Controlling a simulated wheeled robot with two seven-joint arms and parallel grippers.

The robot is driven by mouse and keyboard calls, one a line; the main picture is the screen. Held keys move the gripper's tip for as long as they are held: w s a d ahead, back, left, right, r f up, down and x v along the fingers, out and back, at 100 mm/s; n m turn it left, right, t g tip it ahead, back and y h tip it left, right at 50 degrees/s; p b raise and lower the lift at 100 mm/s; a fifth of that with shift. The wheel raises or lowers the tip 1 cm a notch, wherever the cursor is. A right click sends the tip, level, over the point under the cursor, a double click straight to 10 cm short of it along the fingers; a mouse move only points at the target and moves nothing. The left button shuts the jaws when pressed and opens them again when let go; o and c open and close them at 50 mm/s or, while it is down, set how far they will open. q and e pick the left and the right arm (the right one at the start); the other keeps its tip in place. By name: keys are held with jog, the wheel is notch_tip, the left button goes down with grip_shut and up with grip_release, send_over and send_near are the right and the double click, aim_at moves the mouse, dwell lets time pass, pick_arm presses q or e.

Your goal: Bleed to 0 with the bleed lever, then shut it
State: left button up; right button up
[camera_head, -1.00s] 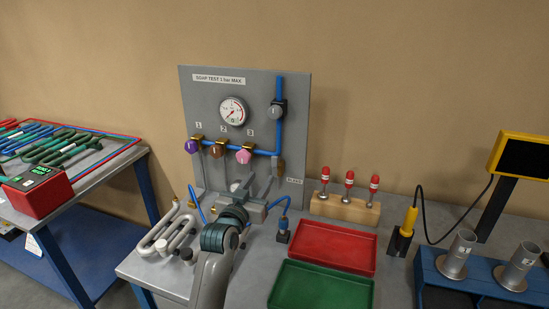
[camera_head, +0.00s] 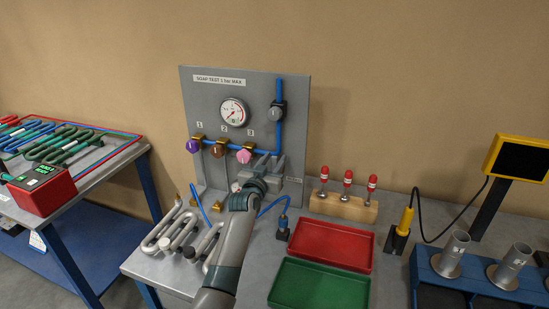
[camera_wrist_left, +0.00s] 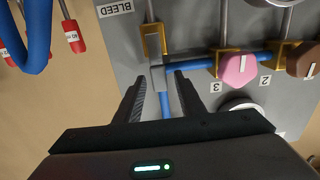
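The grey test panel (camera_head: 300,85) stands upright at the back of the bench. Its round gauge (camera_head: 233,112) has a needle too small to read surely. The bleed lever (camera_wrist_left: 158,77) is a small grey piece on a brass valve beside the BLEED label (camera_wrist_left: 116,8) in the left wrist view. My left gripper (camera_wrist_left: 160,88) is open, with one finger on each side of the lever; I cannot tell whether they touch it. In the head view my left gripper (camera_head: 268,163) covers the lever, low on the panel's right side. My right gripper is out of view.
Purple, brown and pink knobs (camera_head: 244,156) sit left of my gripper along a blue pipe. Grey serpentine coils (camera_head: 180,230) lie on the bench. A red tray (camera_head: 335,243), a green tray (camera_head: 320,285) and a wooden block with red-capped pieces (camera_head: 343,207) are at right.

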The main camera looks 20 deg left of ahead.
pick_arm(q)
jog(key=shift+w, duration=0.4)
jog(key=shift+c, duration=0.2)
grip_shut()
